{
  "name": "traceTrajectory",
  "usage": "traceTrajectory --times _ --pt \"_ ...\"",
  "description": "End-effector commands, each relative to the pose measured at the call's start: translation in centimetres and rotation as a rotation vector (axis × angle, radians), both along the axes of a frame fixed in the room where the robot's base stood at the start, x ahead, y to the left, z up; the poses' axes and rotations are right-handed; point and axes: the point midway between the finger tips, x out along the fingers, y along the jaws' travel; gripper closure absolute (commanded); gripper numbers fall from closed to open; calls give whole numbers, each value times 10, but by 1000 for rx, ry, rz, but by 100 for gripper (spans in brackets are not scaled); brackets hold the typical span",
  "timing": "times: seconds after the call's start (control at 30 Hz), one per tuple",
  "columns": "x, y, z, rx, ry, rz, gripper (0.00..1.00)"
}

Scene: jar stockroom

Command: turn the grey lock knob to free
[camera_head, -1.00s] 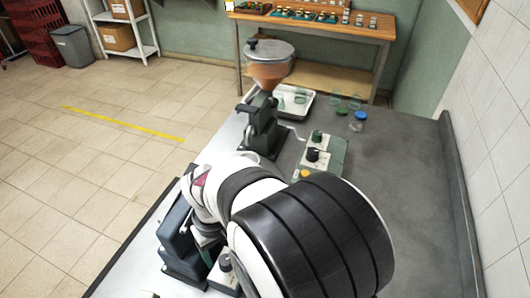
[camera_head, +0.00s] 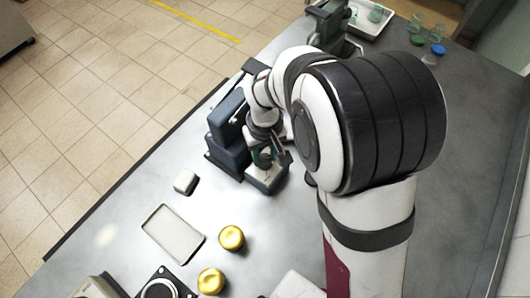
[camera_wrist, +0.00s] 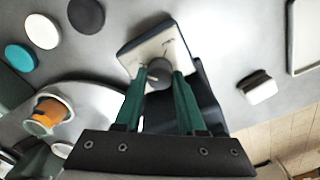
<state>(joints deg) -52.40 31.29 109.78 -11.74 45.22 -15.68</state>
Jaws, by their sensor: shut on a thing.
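The grey lock knob (camera_wrist: 160,68) sits on the pale top plate of a small box (camera_wrist: 140,50) in the wrist view. Marks show on the plate near the knob, but I cannot read them or tell the knob's setting. My gripper (camera_wrist: 160,78) is shut on the knob, with one green finger on each side. In the head view the box (camera_head: 267,181) stands on the bench against a dark blue-grey device (camera_head: 228,135). My gripper (camera_head: 266,158) is over the box there, and the knob is hidden by it.
A shallow grey tray (camera_head: 173,234), a white block (camera_head: 185,181) and two yellow-lidded jars (camera_head: 231,237) (camera_head: 211,281) lie nearer on the bench. Several discs, one teal (camera_wrist: 20,57), show in the wrist view, with an orange-filled jar (camera_wrist: 45,115). The bench's right side is clear.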

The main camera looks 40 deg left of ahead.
Motion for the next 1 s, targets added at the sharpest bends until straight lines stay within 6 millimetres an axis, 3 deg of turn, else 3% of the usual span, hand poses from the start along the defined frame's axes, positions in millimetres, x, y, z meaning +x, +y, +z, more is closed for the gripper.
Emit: traceTrajectory --times 0.37,1.0 --pt "0 0 0 0 0 -86 100" --pt "0 0 1 -1 1 -657 100"
